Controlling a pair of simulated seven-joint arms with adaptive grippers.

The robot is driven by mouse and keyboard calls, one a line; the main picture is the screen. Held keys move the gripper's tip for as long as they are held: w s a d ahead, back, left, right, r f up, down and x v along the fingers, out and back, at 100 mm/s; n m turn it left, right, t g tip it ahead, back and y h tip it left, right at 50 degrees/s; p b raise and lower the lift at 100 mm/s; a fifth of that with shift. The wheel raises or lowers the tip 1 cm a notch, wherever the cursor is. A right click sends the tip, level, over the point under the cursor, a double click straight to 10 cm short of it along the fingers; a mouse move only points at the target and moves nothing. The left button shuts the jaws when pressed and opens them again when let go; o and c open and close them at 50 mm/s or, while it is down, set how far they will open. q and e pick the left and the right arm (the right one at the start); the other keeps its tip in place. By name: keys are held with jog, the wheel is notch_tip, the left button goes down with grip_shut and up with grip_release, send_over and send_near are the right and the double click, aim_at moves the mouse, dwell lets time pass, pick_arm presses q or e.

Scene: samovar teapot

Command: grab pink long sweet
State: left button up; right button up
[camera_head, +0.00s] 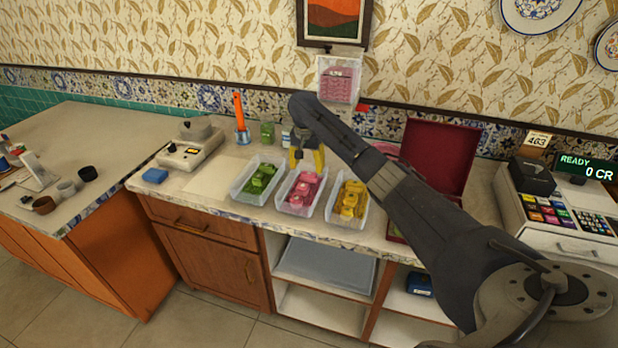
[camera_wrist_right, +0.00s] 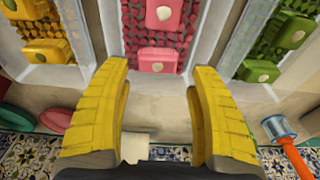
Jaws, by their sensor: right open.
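Pink sweets (camera_head: 302,188) lie in the middle clear tray (camera_head: 286,208) on the counter. In the right wrist view two larger pink pieces, each with a pale spot, show: one (camera_wrist_right: 163,14) higher up and one (camera_wrist_right: 157,60) nearer the tray's end, among small dark pink pieces. My right gripper (camera_head: 306,160) has yellow fingers. In the right wrist view the gripper (camera_wrist_right: 165,75) is open and empty, its fingers apart near the end of the pink tray. It is above the back end of that tray in the head view. My left gripper is not in view.
A tray of green sweets (camera_head: 260,180) stands left of the pink one, and a tray of yellow sweets (camera_head: 351,200) stands right. An open dark red box (camera_head: 440,153) and a cash register (camera_head: 560,215) are farther right. A blue cup with an orange handle (camera_head: 241,133) stands behind.

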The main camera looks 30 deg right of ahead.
aim_at(309, 173)
jog(key=shift+w+d+f, duration=0.1)
jog(key=shift+d+f, duration=0.15)
jog(key=shift+f, duration=1.05)
jog(key=shift+w+d+f, duration=0.1)
jog(key=shift+d+f, duration=0.1)
jog(key=shift+f, duration=1.1)
jog(key=shift+c, duration=0.3)
jog(key=c, duration=0.8)
